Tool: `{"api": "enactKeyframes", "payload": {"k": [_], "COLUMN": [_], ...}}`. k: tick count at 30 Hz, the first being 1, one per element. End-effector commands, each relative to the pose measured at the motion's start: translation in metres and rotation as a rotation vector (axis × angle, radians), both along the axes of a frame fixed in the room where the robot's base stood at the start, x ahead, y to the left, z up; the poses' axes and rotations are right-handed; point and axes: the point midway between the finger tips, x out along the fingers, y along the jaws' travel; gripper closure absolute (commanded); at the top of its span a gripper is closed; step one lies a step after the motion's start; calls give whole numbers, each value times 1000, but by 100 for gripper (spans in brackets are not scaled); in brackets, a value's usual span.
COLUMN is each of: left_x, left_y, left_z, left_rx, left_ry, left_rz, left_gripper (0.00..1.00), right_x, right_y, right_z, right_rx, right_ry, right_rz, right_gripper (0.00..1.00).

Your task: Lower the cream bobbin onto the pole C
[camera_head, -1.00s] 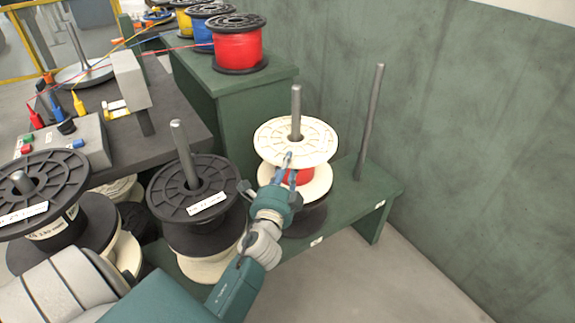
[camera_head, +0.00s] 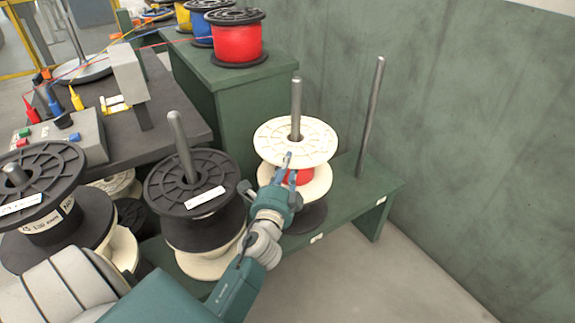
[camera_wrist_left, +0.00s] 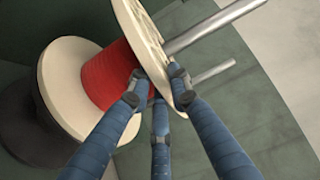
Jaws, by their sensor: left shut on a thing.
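The cream bobbin (camera_head: 296,140), with red wire between two cream flanges, sits around an upright grey pole (camera_head: 296,100). The pole passes through its centre hole and stands out above it. I cannot read which pole carries the letter C. My left gripper (camera_head: 286,168) is shut on the upper flange's near rim. In the left wrist view, my gripper fingers (camera_wrist_left: 158,88) are at this rim, and the red wire (camera_wrist_left: 108,78) and lower cream flange (camera_wrist_left: 60,85) show. A dark spool (camera_head: 308,217) is below the bobbin; I cannot tell if they touch. My right gripper is not in view.
A bare pole (camera_head: 371,115) stands right on the green bench (camera_head: 345,205). A black spool (camera_head: 195,188) on another pole is close left. Red (camera_head: 236,42), blue and yellow spools stand on a green cabinet behind. A green wall rises at right.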

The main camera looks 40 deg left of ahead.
Motion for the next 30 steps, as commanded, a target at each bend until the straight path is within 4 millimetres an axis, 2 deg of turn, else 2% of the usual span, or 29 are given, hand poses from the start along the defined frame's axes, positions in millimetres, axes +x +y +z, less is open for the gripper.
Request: {"api": "enactKeyframes", "payload": {"k": [1,5,6,9,20,30], "left_x": [1,1,1,1,-5,-54], "left_y": [-1,-1,-1,-1,-2,-23], "left_z": [7,7,7,7,-2,-2], "left_rx": [5,5,5,5,-2,-4], "left_ry": [-12,-12,-12,-11,3,1], "left_rz": [-3,-4,-4,-3,1,1], "left_gripper": [100,100,78,59,59,59], "right_x": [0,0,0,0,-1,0], "right_y": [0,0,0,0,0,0], "right_z": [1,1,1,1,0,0], "right_rx": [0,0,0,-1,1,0], "right_ry": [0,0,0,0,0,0], "right_rz": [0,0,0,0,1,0], "right_gripper": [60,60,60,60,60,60]}}
